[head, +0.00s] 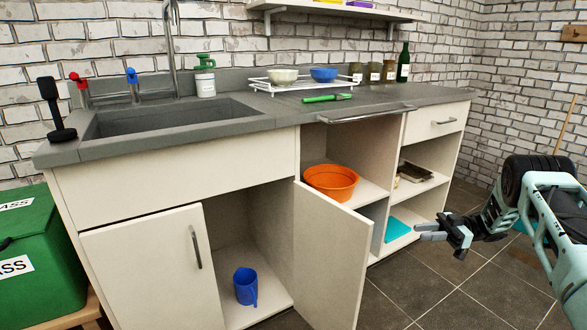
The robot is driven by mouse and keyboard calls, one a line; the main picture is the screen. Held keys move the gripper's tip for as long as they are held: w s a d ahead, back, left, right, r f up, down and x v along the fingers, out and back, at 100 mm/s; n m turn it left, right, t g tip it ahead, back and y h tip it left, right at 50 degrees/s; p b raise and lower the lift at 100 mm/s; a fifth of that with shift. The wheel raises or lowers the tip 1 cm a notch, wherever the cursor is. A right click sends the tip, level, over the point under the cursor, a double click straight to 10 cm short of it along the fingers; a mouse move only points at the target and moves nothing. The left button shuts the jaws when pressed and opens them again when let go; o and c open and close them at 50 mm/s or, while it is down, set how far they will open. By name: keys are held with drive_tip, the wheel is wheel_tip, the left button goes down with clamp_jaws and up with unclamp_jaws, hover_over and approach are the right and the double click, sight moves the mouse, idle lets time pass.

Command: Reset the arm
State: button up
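My gripper (432,232) is at the right of the head view, held in the air in front of the cabinet's open shelves. Its two fingers point left and appear apart, with nothing seen between them. My arm reaches in from the right edge and is folded near the wall side. The gripper appears clear of the cabinet and of the open cabinet door (335,255).
The open door juts out left of my gripper. A blue jug (246,286) stands inside the lower cabinet. An orange bowl (331,181) sits on a shelf, with a cyan item (397,229) lower down. Tiled floor (450,285) is free below my gripper.

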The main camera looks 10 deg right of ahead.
drive_tip(key=w+a+r+m+t+h, duration=0.4)
drive_tip(key=w+a+r+t+h, duration=0.3)
drive_tip(key=w+a+r, duration=0.9)
drive_tip(key=s+a+r+m+t+h, duration=0.1)
drive_tip(key=a+m+h, duration=0.1)
drive_tip(key=a, duration=0.5)
drive_tip(key=s+a+r+m+t+h, duration=0.1)
drive_tip(key=a+r+h, duration=0.1)
drive_tip(key=a, duration=0.5)
drive_tip(key=s+a+f+m+g+h, duration=0.1)
drive_tip(key=s+a+g+h, duration=0.2)
drive_tip(key=s, duration=0.8)
drive_tip(key=s+a+f+m+g+h, duration=0.1)
drive_tip(key=s+a+g, duration=0.2)
drive_tip(key=s+a, duration=0.5)
drive_tip(key=s+d+f+g+h, duration=0.1)
drive_tip(key=s+d+g, duration=0.15)
drive_tip(key=s, duration=1.15)
drive_tip(key=s+d+f+g+h, duration=0.1)
drive_tip(key=s+d+g, duration=0.15)
drive_tip(key=s, duration=1.15)
wheel_tip(320, 180, up, 28)
drive_tip(key=p, duration=2.8)
drive_tip(key=shift+s+a+r+g+p, duration=0.15)
drive_tip(key=shift+a+r+g+p, duration=0.1)
drive_tip(key=shift+a+g+p, duration=0.15)
